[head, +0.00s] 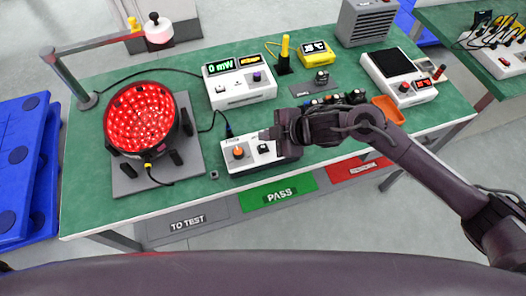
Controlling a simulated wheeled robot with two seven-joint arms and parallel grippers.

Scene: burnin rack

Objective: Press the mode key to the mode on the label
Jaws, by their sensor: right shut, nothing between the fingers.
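A white meter (240,92) stands at the back of the green bench. It has a green display reading "0 mW", a yellow label or display beside it, small keys and a dark knob. A white control box (246,168) with an orange knob and a black switch stands at the front. I cannot tell which key is the mode key, and the lettering is too small to read. My right gripper (271,134) is shut and empty, over the back right part of the control box and hiding some of it. I cannot tell whether it touches. My left gripper is not in view.
A round red-lit LED fixture (140,119) stands at the left on a grey plate. A yellow-display unit (316,54), a white instrument (400,77) and an orange tray (389,110) are to the right.

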